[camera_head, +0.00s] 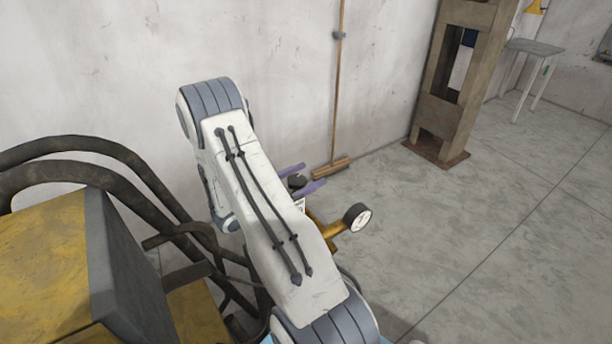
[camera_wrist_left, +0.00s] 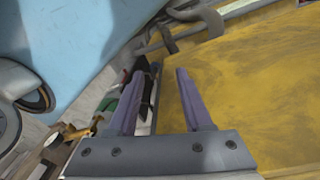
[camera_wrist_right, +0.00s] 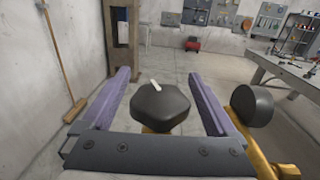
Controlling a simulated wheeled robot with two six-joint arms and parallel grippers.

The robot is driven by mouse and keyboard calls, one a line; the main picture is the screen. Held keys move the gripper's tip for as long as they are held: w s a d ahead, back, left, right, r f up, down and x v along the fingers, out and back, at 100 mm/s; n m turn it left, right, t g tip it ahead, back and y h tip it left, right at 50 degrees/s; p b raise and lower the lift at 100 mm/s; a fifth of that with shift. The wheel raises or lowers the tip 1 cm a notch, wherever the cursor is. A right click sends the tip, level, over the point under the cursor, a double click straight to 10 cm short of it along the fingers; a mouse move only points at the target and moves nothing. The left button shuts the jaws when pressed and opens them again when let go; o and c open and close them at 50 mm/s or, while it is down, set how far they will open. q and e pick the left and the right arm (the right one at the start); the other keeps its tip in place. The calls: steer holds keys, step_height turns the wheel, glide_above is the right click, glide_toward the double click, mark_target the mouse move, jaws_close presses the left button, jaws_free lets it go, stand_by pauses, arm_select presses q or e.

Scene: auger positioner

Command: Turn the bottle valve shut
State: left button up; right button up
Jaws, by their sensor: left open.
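The valve's dark, many-sided knob (camera_wrist_right: 160,106) shows in the right wrist view, with a short pale mark on top. My right gripper (camera_wrist_right: 158,76) is open, its purple fingers on either side of the knob with visible gaps. In the head view the knob (camera_head: 297,181) lies between the fingers of my right gripper (camera_head: 306,178), partly behind my arm. A brass fitting (camera_head: 334,229) carries a round gauge (camera_head: 357,217) beside it. The bottle itself is mostly hidden by my arm. My left gripper (camera_wrist_left: 157,72) is open and empty near a yellow surface (camera_wrist_left: 250,85).
A yellow-topped machine (camera_head: 45,255) with thick dark hoses (camera_head: 110,150) stands at the left. A broom (camera_head: 336,100) leans on the wall. A rusty steel frame (camera_head: 455,85) and a table (camera_wrist_right: 290,72) stand farther off. The floor at right is clear.

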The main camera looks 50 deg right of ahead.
steer(key=c, duration=1.2)
steer(key=shift+c, duration=0.2)
steer(key=shift+m+g, duration=0.3)
steer(key=shift+g, duration=0.1)
steer(key=shift+s+a+r+m+g+y+b, duration=0.1)
steer(key=shift+s+a+m+g+y+b, duration=0.2)
steer(key=shift+m+g+y, duration=1.55)
steer(key=shift+s+a+f+m+g+y+b, duration=0.1)
steer(key=shift+s+a+m+g+y, duration=0.25)
steer(key=shift+m+g+y, duration=1.45)
steer(key=shift+s+a+r+m+g+y+b, duration=0.1)
steer(key=shift+s+a+m+g+y+b, duration=0.25)
steer(key=shift+m+g+y, duration=1.45)
steer(key=shift+n+g, duration=0.25)
steer(key=o, duration=1.4)
steer(key=shift+c, duration=0.2)
